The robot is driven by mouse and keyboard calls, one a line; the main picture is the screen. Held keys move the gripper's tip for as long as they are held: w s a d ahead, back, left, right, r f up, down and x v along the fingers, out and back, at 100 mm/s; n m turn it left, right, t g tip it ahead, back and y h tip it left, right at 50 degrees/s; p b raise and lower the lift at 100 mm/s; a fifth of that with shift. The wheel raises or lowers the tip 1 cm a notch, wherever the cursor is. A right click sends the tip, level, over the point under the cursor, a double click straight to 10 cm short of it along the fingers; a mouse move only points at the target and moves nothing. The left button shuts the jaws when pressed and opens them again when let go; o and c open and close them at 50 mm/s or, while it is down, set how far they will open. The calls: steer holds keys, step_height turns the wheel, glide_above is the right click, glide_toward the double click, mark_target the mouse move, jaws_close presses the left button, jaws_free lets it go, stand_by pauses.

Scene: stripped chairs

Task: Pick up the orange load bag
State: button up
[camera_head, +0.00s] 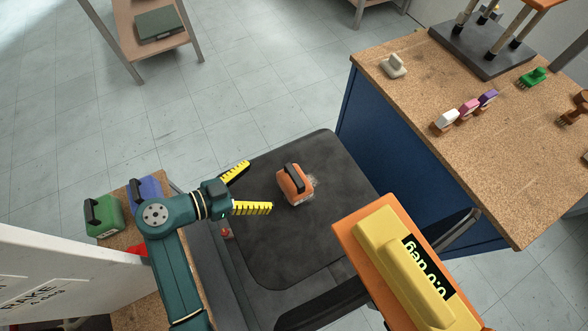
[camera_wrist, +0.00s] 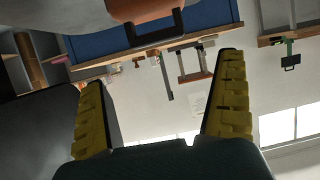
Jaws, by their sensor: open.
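The orange load bag (camera_head: 295,184) sits on the black chair seat (camera_head: 300,245), with its dark handle on top. It also shows in the wrist view (camera_wrist: 140,10) at the top edge, partly cut off, with its dark handle below it in the picture. My gripper (camera_head: 256,190) is open and empty, left of the bag, with its yellow fingers spread and pointing towards it. In the wrist view my fingers (camera_wrist: 162,105) stand wide apart with nothing between them. The bag is apart from the fingertips.
A green bag (camera_head: 103,217) and a blue bag (camera_head: 146,190) stand on a wooden surface behind my arm. A cork-topped bench (camera_head: 480,165) with a blue cabinet holds several small objects at right. A yellow device (camera_head: 405,265) reading 0.0 deg is in the right foreground.

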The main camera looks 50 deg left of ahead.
mark_target(291, 178)
steer(key=b+x, duration=0.2)
steer(key=x, duration=0.4)
steer(key=shift+w, duration=0.1)
steer(key=w+f+b, duration=0.1)
steer(key=w, duration=0.1)
steer(key=w+d+f+b, duration=0.1)
steer(key=w+f, duration=0.1)
steer(key=shift+b, duration=0.35)
steer(key=shift+w, duration=0.2)
steer(key=c, duration=1)
steer(key=shift+s+r, duration=0.1)
steer(key=shift+r, duration=0.1)
